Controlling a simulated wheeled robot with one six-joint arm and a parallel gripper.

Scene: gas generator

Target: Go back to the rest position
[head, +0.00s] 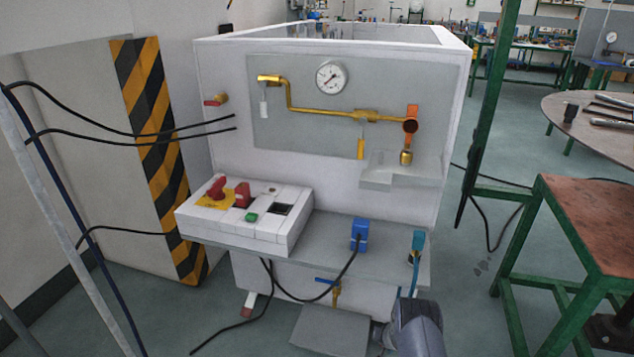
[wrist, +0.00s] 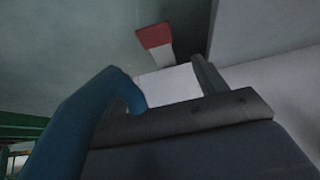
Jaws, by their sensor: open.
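The gas generator (head: 225,75) stands in the middle of the head view, a light grey open-topped cabinet. Its front panel carries a round gauge (head: 331,77), a brass pipe (head: 325,110) and an orange fitting (head: 411,125). A control box (head: 245,215) with a red rotary switch (head: 217,190) and a green button (head: 251,217) juts out below. The wrist view shows a blurred blue curved piece (wrist: 75,120), a dark grey body (wrist: 200,150) and a red-and-white foot (wrist: 155,38) close up.
A blue plug (head: 360,235) with a black cable sits on the lower shelf. A dark cylindrical body (head: 417,330) shows at the bottom. A striped post (head: 150,150) and black cables are on the left. A green-framed table (head: 590,215) and a round table (head: 570,115) are on the right.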

